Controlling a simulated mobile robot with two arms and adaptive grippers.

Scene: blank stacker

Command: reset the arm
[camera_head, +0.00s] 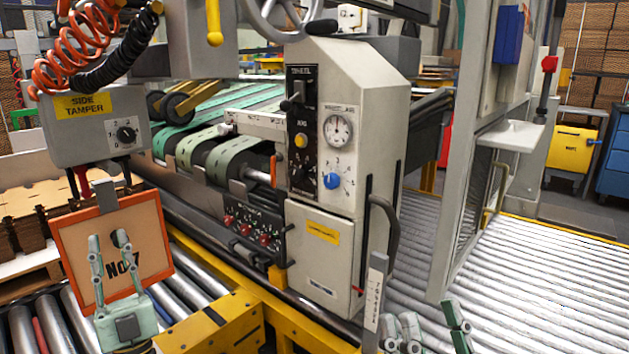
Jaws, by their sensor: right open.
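My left gripper (107,243) points upward at the lower left. Its two pale green fingers stand apart with nothing seen between them. They overlap an orange-framed sign (148,238) marked No 7, which hangs below a grey side tamper box (98,130); I cannot tell whether they touch it. My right gripper (430,315) is at the bottom edge, right of centre, with its fingers spread and no object seen between them. Its lower part and both arms are mostly out of the frame.
A grey machine cabinet (318,222) with dials and a handle stands in the centre. A yellow rail (213,325) and rollers (55,325) lie near the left gripper. A wide roller conveyor (540,290) spreads clear at right, beside a grey post (462,150).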

